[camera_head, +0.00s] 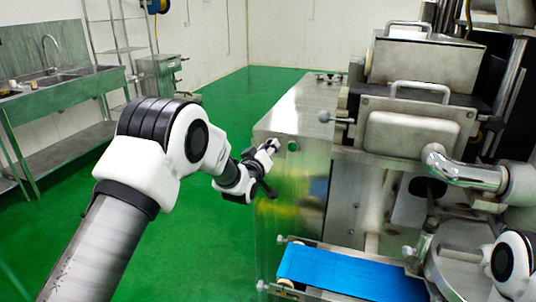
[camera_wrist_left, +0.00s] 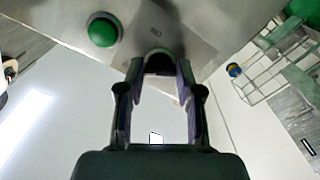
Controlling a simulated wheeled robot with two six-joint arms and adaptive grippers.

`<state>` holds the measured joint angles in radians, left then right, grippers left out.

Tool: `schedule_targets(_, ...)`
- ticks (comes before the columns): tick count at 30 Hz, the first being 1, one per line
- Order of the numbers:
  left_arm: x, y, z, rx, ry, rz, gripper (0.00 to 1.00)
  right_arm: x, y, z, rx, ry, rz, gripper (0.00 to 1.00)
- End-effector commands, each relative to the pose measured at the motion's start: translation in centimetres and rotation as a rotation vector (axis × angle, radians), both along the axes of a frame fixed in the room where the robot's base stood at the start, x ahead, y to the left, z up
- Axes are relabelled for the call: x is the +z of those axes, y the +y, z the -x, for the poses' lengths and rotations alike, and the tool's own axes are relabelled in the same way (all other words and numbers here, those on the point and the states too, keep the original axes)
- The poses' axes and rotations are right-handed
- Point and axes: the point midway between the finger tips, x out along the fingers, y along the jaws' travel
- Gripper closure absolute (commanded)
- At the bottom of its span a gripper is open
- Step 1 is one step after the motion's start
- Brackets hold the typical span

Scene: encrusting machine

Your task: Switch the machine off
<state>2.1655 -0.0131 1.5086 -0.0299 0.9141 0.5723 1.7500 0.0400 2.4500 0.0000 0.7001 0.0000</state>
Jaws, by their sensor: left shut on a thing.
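The machine (camera_head: 300,190) is a large stainless-steel body on the right of the head view. My left gripper (camera_head: 268,150) is at the upper part of its front left panel, beside a round green button (camera_head: 292,145). In the left wrist view the green button (camera_wrist_left: 103,32) sits on the panel, apart from the fingers. There my left gripper (camera_wrist_left: 158,66) reaches the panel, its fingertips closed around a small rounded grey knob (camera_wrist_left: 157,53), mostly hidden between them. A faint small marking on the panel lies near the knob, too blurred to read. My right gripper is not in view.
A blue conveyor belt (camera_head: 350,276) juts out low on the machine. A steel pipe (camera_head: 460,172) and hopper parts stand at the right. A sink bench (camera_head: 65,90) and wire shelf are at the left wall. Green floor (camera_head: 240,100) between is clear.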

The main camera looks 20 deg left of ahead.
Motion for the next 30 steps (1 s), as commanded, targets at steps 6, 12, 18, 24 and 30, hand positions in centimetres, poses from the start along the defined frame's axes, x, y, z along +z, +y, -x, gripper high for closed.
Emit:
schedule_targets(6, 0.02, 0.04, -0.02, 0.0, 0.002, 0.11, 1.0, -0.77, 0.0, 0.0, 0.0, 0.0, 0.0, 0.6)
schedule_targets(12, 0.09, 0.05, -0.02, 0.001, 0.002, 0.158, 1.0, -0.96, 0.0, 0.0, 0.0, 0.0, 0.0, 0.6)
schedule_targets(18, 0.12, 0.06, -0.02, 0.001, 0.003, 0.169, 1.0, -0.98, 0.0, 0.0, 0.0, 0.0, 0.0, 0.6)
schedule_targets(24, 0.13, 0.07, -0.02, 0.002, 0.003, 0.169, 1.0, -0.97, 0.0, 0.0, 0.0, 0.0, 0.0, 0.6)
schedule_targets(30, 0.11, 0.05, -0.01, 0.001, 0.004, 0.168, 0.4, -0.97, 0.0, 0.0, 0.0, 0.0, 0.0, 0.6)
